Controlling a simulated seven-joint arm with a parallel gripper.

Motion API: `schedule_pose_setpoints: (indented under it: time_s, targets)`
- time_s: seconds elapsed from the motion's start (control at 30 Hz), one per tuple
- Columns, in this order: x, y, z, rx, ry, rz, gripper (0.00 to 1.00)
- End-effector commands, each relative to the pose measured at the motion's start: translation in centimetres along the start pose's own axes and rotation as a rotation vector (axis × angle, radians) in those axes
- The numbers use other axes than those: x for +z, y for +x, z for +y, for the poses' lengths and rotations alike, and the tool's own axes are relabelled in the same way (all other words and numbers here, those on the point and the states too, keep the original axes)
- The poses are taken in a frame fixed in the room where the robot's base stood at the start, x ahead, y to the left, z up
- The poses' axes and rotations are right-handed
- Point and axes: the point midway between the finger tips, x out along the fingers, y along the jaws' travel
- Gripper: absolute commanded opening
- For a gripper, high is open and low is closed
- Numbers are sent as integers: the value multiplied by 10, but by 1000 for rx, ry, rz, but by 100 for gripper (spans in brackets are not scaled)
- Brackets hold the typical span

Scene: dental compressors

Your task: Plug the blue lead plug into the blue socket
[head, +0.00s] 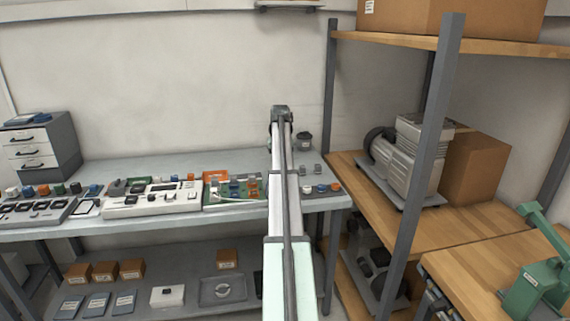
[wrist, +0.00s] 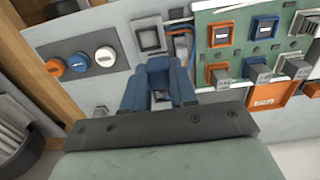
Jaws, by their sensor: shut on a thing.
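My gripper (wrist: 160,84) shows in the wrist view with its two blue fingers shut on a small blue piece, which looks like the blue lead plug (wrist: 158,66). Most of the plug is hidden between the fingers. Just beyond it is a grey square frame (wrist: 149,36), with blue and orange leads beside it. To the right, a green board carries blue square sockets, one of them a blue socket (wrist: 265,27) beside an orange one (wrist: 219,36). The plug is apart from these sockets. In the head view my arm hides the gripper.
A panel with orange, blue and white round caps (wrist: 80,62) lies left of my gripper. Grey plugs (wrist: 256,70) and an orange tray (wrist: 272,96) lie at right. In the head view, the bench (head: 130,168) also holds white consoles (head: 150,198); a shelf post (head: 332,110) stands right of my arm.

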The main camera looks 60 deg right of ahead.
Motion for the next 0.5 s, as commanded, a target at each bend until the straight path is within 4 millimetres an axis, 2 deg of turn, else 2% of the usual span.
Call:
schedule_pose_setpoints:
  time_s: [0.5]
  targets:
    - [-4, 9, -54, 0, -2, 0, 0]
